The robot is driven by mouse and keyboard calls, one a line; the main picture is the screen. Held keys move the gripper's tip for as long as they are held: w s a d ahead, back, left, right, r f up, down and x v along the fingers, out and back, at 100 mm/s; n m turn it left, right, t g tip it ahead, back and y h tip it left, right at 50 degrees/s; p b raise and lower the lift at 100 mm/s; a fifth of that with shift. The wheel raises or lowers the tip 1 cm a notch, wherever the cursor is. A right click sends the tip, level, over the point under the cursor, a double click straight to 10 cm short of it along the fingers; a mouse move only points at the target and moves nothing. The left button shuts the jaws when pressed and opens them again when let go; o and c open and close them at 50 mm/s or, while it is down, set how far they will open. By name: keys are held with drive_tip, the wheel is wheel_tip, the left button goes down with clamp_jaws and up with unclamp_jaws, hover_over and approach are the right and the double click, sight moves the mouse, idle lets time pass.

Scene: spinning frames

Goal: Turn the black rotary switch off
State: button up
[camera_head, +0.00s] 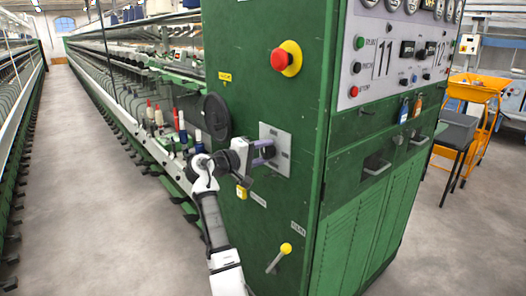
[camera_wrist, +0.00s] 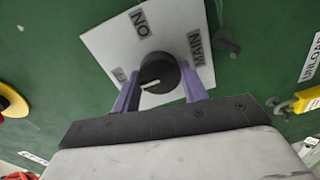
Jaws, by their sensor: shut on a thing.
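The black rotary switch (camera_wrist: 158,70) sits on a pale square plate (camera_wrist: 108,42) on the green machine cabinet. Its white mark points to the lower left in the wrist view. The plate has an ON label (camera_wrist: 140,24), a MAIN label (camera_wrist: 196,48) and a small label (camera_wrist: 119,74) at the left, partly covered and unreadable. My gripper (camera_wrist: 159,84) has its two purple fingers on either side of the knob, shut on it. In the head view my gripper (camera_head: 263,152) reaches the plate (camera_head: 282,142) from the left; the knob is mostly hidden there.
A red emergency button (camera_head: 281,59) on a yellow base is above the plate. A black round disc (camera_head: 217,117) is to the upper left. A yellow-knobbed lever (camera_head: 285,249) and a small yellow part (camera_head: 241,193) are lower down. Floor is clear at the left.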

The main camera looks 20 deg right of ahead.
idle(0.3)
drive_tip(key=o, duration=1)
drive_tip(key=shift+c, duration=0.2)
drive_tip(key=shift+a, duration=0.1)
drive_tip(key=f+b+v, duration=0.1)
drive_tip(key=b+v, duration=0.4)
drive_tip(key=v, duration=0.8)
drive_tip(key=shift+s+a+r, duration=0.15)
drive_tip(key=shift+a+r, duration=0.2)
drive_tip(key=shift+r, duration=0.15)
